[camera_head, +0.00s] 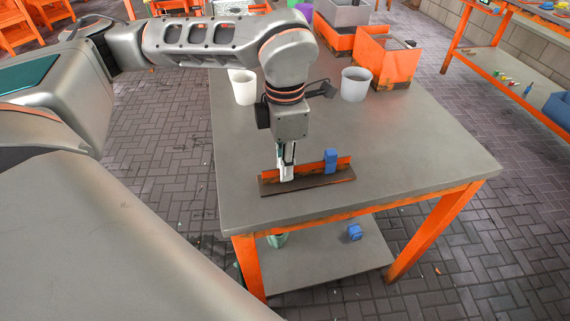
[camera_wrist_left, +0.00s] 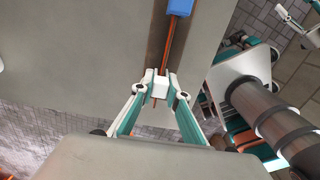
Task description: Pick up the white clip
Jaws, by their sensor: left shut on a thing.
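The white clip (camera_wrist_left: 160,88) sits between the fingertips of my left gripper (camera_wrist_left: 161,84) in the left wrist view, at the orange strip of a brown rack. In the head view my left gripper (camera_head: 286,172) points down at the left part of the rack (camera_head: 310,185), which lies near the table's front edge. It is shut on the white clip, which is mostly hidden by the fingers in the head view. A blue clip (camera_head: 330,160) is on the same orange strip to the right; it also shows in the left wrist view (camera_wrist_left: 180,7). My right gripper is not in view.
The grey table (camera_head: 420,165) is clear to the right of the rack. Two white cups (camera_head: 355,85) (camera_head: 243,88) and orange bins (camera_head: 388,60) stand farther back. A blue object (camera_head: 354,232) lies on the lower shelf.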

